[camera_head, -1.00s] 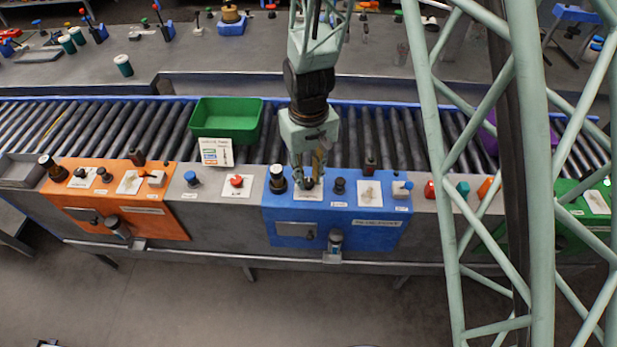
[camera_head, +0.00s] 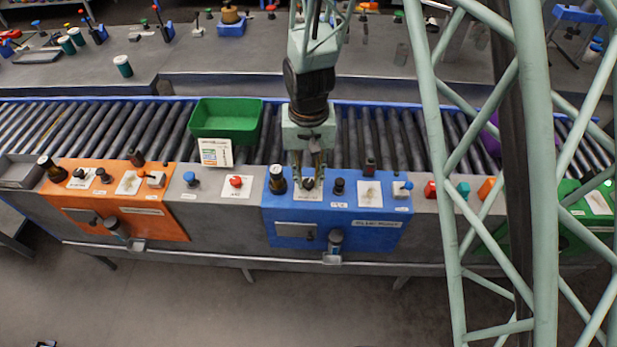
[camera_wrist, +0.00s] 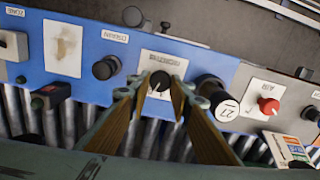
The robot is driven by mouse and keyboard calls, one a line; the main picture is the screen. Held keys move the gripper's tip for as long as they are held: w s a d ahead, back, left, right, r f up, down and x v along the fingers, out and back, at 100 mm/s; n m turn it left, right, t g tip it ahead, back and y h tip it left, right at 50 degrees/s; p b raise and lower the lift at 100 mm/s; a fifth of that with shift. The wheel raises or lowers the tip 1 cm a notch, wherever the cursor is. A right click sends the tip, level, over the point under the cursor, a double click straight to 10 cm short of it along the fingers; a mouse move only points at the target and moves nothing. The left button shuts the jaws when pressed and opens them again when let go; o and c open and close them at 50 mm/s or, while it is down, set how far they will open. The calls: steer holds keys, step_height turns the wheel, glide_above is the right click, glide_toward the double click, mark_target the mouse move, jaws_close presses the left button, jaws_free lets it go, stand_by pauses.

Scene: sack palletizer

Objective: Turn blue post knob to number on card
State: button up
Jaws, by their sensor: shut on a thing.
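The blue post (camera_head: 285,229) stands in front of the roller conveyor. Its black round knob (camera_wrist: 160,82) sits on a white label plate (camera_wrist: 168,62) whose lettering is too small to read. My gripper (camera_head: 308,181) points down at the knob from above. In the wrist view my gripper (camera_wrist: 161,88) has its two fingers on either side of the knob, shut on it. The knob's pointer mark is small and I cannot read its setting. A white card (camera_head: 216,152) with coloured stripes stands against the green bin; its writing is not legible.
A black cylinder (camera_wrist: 211,90) with a white "27" cap stands close beside the knob. Another black knob (camera_wrist: 106,68) is on the other side. A red button (camera_wrist: 268,105) sits on the grey panel. The green bin (camera_head: 227,121) stands on the rollers.

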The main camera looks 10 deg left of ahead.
mark_target(309, 182)
steer(key=o, duration=0.9)
steer(key=shift+r, duration=0.15)
steer(key=shift+r, duration=5.85)
steer(key=shift+r, duration=0.1)
